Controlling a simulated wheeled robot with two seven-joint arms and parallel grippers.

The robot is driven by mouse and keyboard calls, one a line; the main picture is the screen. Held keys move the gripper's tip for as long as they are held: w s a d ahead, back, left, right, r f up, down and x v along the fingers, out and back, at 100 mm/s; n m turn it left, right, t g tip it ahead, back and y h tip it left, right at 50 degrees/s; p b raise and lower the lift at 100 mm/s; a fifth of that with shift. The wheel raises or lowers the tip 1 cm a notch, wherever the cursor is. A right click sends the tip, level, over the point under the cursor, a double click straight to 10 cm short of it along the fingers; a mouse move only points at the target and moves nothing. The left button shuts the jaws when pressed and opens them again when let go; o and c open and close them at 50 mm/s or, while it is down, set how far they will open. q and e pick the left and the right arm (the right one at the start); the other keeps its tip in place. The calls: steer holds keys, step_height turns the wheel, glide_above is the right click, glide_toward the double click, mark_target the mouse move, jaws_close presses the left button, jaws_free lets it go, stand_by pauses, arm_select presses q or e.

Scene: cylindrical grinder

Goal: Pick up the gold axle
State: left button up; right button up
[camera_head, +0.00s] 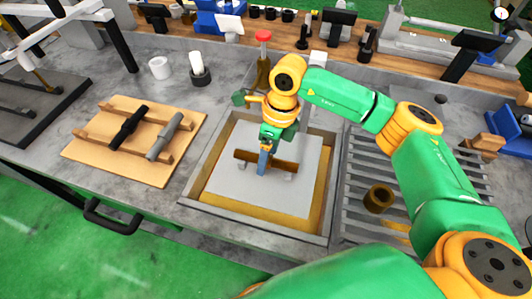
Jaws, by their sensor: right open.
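The gold axle (287,165) looks brownish gold and lies roughly crosswise in the picture, on small supports over a light grey plate inside a shallow square tray (329,190). My right gripper (262,168) points down over the axle's middle, its blue-grey fingers at the axle and partly hiding it. It is open; whether the fingers touch the axle cannot be told. My left gripper is not in view.
A wooden board (88,149) at the left holds a black bar (128,127) and a grey bar (164,136). A white cup (159,68) stands behind it. Right of the tray is a slatted grey rack (356,213) with a bronze ring (379,198). A red-topped post (263,36) stands behind.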

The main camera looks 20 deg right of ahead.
steer(key=shift+w+f, duration=0.15)
steer(key=shift+f, duration=0.35)
steer(key=shift+w+a+f, duration=0.1)
steer(key=shift+w+f, duration=0.1)
steer(key=shift+w, duration=0.2)
steer(key=shift+s+r, duration=0.1)
steer(key=shift+s, duration=0.1)
steer(key=c, duration=1)
jaws_close()
steer(key=shift+w, duration=0.1)
